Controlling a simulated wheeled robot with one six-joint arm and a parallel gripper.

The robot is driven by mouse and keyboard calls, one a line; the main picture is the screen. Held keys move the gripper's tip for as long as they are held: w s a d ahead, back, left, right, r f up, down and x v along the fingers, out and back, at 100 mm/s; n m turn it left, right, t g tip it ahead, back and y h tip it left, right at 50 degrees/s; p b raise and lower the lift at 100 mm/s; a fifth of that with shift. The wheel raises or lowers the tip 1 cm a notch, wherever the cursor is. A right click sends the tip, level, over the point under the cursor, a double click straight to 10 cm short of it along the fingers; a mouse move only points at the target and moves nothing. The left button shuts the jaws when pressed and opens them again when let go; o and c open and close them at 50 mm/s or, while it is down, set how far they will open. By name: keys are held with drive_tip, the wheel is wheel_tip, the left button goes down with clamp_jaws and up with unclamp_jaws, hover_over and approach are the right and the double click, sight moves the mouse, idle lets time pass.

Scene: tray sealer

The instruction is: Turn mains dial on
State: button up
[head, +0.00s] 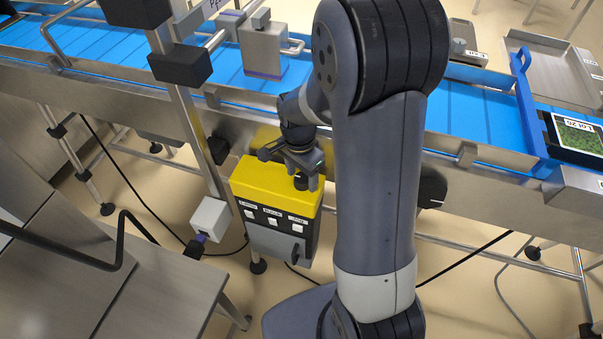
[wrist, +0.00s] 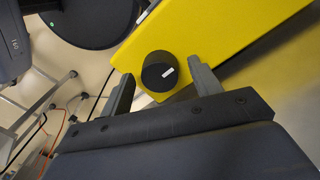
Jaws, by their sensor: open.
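The mains dial (wrist: 158,74) is a round black knob with a short white mark. It sits on the top of a yellow control box (wrist: 222,40), near its end. The yellow box also shows in the head view (head: 262,180), below the conveyor, with the dial (head: 301,183) on its top right part. My gripper (wrist: 161,71) is open, and its two fingers stand on either side of the dial in the wrist view. Gaps show between fingers and knob, and I cannot tell the exact height. In the head view my gripper (head: 304,172) is over the dial.
The box front carries several labelled white switches (head: 272,225) and a grey lower panel. A blue conveyor (head: 110,48) runs behind the box. A steel table (head: 160,285) stands front left, with a small grey box (head: 210,217) on a post nearby.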

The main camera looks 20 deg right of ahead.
sight(300, 176)
drive_tip(key=shift+r, duration=0.1)
wheel_tip(300, 176, up, 11)
drive_tip(key=shift+w+a+f, duration=0.15)
drive_tip(key=shift+w+f, duration=0.05)
drive_tip(key=shift+w, duration=0.05)
idle(0.3)
drive_tip(key=f, duration=1)
drive_tip(key=shift+s+f, duration=0.25)
drive_tip(key=shift+f, duration=0.15)
